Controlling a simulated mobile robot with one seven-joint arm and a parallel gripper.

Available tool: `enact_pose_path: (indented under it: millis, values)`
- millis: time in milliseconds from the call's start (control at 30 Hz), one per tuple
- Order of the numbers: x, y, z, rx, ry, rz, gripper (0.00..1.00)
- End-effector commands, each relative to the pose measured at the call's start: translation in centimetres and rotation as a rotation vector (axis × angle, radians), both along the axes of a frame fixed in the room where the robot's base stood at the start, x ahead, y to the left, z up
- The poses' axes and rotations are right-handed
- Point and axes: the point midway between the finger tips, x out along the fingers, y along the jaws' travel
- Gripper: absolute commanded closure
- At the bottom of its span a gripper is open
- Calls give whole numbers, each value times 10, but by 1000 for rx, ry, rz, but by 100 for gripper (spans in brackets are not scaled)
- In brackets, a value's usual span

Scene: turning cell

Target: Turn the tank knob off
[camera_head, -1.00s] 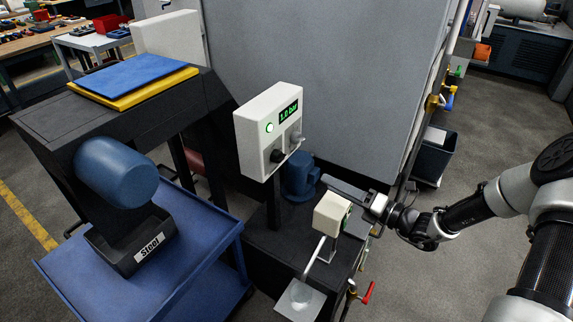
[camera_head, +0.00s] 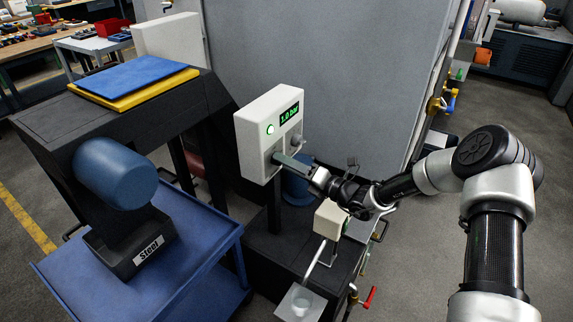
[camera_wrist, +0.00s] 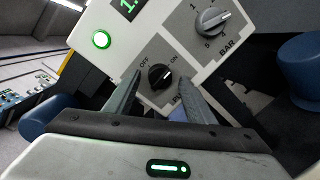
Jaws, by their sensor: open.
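The white control box (camera_head: 258,150) stands on a post, with a lit green lamp and a display reading 1.0 bar. In the wrist view its black knob (camera_wrist: 160,76) sits between OFF and ON marks, and its pale pointer appears turned toward ON. The label below this knob is mostly hidden. My gripper (camera_head: 284,160) reaches the box front from the right and hides the black knob in the head view. In the wrist view my gripper (camera_wrist: 157,84) is open, one finger on each side of the knob; contact cannot be told.
A grey BAR knob (camera_wrist: 212,20) sits close by on the same panel. A smaller cream box (camera_head: 328,220) stands below my wrist. A blue cart (camera_head: 190,262) is at the left, and a red-handled valve (camera_head: 369,297) at lower right.

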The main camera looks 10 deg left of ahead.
Motion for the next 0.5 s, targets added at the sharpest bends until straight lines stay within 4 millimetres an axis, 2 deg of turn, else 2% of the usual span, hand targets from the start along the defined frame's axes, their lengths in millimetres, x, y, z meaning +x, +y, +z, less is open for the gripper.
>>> enact_pose_path:
  millis: [367, 500]
  values:
    - [2, 5, 0, 0, 1, -1, 52]
    - [2, 5, 0, 0, 1, -1, 76]
